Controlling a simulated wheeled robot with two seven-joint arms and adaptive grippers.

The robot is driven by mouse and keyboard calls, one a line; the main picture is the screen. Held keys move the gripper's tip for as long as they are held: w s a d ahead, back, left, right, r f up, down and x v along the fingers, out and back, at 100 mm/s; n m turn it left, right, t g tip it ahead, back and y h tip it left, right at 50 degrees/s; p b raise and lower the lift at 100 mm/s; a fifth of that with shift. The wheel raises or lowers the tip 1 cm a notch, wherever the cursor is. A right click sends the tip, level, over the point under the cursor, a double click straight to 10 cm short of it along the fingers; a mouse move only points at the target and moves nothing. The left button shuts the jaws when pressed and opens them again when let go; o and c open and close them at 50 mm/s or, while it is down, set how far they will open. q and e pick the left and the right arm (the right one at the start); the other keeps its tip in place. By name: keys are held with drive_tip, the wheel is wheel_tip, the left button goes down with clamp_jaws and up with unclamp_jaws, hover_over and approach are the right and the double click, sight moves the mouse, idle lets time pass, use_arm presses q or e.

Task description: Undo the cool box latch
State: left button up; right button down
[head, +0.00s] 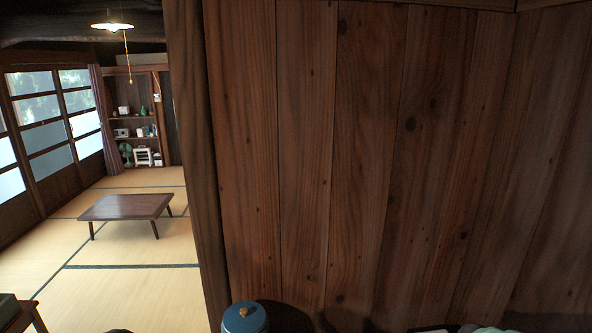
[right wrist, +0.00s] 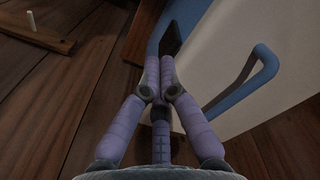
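The cool box shows in the right wrist view as a pale, cream side (right wrist: 225,60) with blue trim and a blue loop handle (right wrist: 262,72) on the right. A dark flat piece (right wrist: 174,38), probably the latch, sits at the box's blue edge. My right gripper (right wrist: 160,62) has its purple fingers drawn together, tips just below the dark piece in the picture. I see nothing clearly held between them, and I cannot tell if they touch the piece. In the head view the box is not recognisable. My left gripper is not in view.
A plank wall (head: 380,150) fills most of the head view. A blue round-lidded container (head: 245,318) stands at its foot. Left of the post, a low table (head: 125,207) stands on open tatami. A wooden board with a pale peg (right wrist: 30,38) lies left of the box.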

drive_tip(key=shift+f+b, duration=0.75)
drive_tip(key=shift+f, duration=0.3)
idle(0.9)
drive_tip(key=shift+s+f+b, duration=0.2)
drive_tip(key=shift+s+f, duration=0.05)
drive_tip(key=shift+s, duration=0.4)
drive_tip(key=shift+s+f+b, duration=0.2)
drive_tip(key=shift+s+f, duration=0.05)
drive_tip(key=shift+s, duration=0.35)
drive_tip(key=shift+s+f+b, duration=0.45)
drive_tip(key=shift+s+f, duration=0.05)
drive_tip(key=shift+s, duration=0.1)
idle(0.5)
drive_tip(key=shift+s+d+f+b, duration=0.15)
drive_tip(key=shift+s+f+b, duration=0.25)
drive_tip(key=shift+f+b, duration=0.25)
idle(0.8)
drive_tip(key=shift+r, duration=0.15)
wheel_tip(320, 180, up, 9)
drive_tip(key=s+p, duration=0.2)
drive_tip(key=p, duration=0.4)
idle(0.5)
drive_tip(key=shift+d+f, duration=0.1)
drive_tip(key=shift+f, duration=0.1)
